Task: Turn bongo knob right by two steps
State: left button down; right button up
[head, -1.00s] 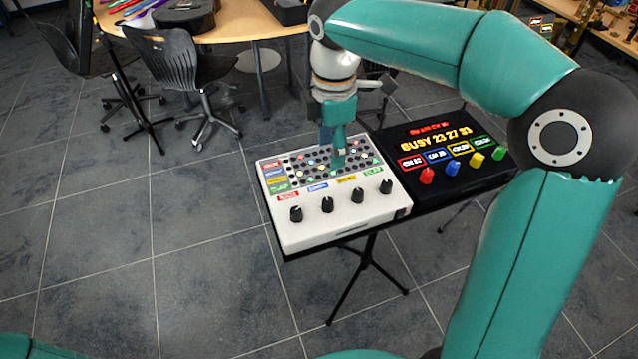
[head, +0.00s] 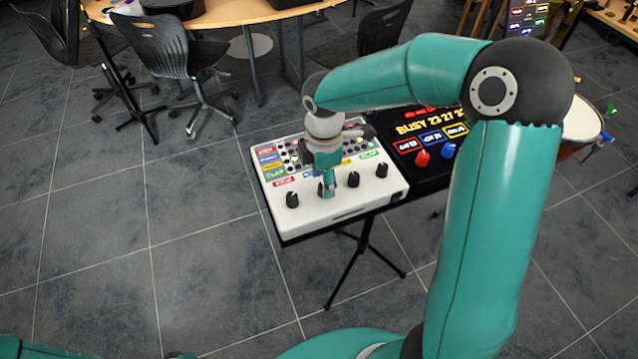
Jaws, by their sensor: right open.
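A white drum machine (head: 355,205) with a row of black knobs along its front stands on a dark stand. Coloured labels sit behind the knobs; their text is too small to read, so I cannot tell which one says bongo. My right gripper (head: 328,191) is open and points down at the second knob from the left (head: 321,188), which it partly hides. I cannot tell whether it touches the knob. The leftmost knob (head: 292,200) and the two knobs to the right stand clear. My left gripper is not in view.
A black box (head: 398,145) with a lit display and coloured knobs stands right of the drum machine, partly behind my right arm. A wooden table (head: 225,18) and black chairs (head: 152,48) are at the back. Open tiled floor lies to the left.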

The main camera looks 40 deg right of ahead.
jog(key=shift+f, duration=0.85)
jog(key=shift+c, duration=0.2)
jog(key=shift+r, duration=0.1)
grip_shut()
jog(key=shift+a, duration=0.35)
jog(key=shift+d, duration=0.25)
jog(key=shift+d, duration=0.1)
jog(key=shift+m, duration=0.3)
